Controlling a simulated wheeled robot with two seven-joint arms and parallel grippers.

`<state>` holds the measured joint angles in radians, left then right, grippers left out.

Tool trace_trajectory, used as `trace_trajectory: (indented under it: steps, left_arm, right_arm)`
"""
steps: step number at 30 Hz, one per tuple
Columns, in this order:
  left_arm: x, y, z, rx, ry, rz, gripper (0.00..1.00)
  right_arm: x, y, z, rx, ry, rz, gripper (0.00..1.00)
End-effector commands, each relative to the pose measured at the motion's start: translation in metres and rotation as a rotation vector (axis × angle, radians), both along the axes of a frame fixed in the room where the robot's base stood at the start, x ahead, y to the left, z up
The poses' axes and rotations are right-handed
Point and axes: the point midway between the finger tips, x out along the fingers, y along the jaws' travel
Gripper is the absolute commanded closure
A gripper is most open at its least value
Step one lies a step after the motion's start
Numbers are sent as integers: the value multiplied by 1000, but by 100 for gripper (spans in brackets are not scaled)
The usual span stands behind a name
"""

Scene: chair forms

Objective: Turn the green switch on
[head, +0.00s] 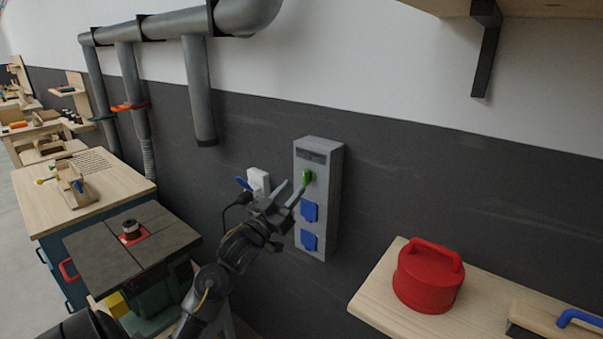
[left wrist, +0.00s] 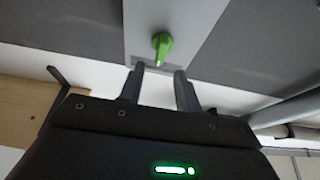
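The green switch (head: 307,177) is a small knob near the top of a grey wall box (head: 338,190), below a dark label panel. My left gripper (head: 292,190) is open, with its fingertips pointing at the box just left of the switch in the head view. In the left wrist view, the switch (left wrist: 161,45) lies just ahead of the fingertips, and its handle end shows between the two open fingers (left wrist: 160,72). I cannot tell whether either finger touches it. My right gripper is not in view.
Two blue socket covers (head: 308,211) sit below the switch. A white socket with a plug (head: 258,181) is left of the box. A shelf (head: 380,293) with a red round case (head: 428,278) is at right. A machine table (head: 95,255) stands at left, with grey pipes (head: 200,90) above.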

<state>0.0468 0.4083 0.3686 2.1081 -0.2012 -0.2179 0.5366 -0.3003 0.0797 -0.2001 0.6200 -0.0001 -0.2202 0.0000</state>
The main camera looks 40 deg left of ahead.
Motion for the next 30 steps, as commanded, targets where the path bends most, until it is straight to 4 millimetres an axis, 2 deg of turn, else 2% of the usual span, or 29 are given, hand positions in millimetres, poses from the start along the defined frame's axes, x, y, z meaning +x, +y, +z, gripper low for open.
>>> trace_trajectory:
  steps: [1, 9, 21, 28, 30]
  left_arm:
    - [10, 0, 9, -1, -1, 0, 66]
    - [43, 1, 19, -1, 1, 0, 66]
    - [50, 1, 20, 0, 1, -1, 66]
    - [50, 1, 20, 1, 1, 0, 95]
    - [50, 3, 20, 1, 1, 0, 95]
  right_arm:
    - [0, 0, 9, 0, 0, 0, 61]
    - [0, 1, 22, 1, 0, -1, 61]
    - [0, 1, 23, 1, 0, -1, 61]
    - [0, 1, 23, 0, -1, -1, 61]
    - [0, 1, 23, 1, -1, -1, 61]
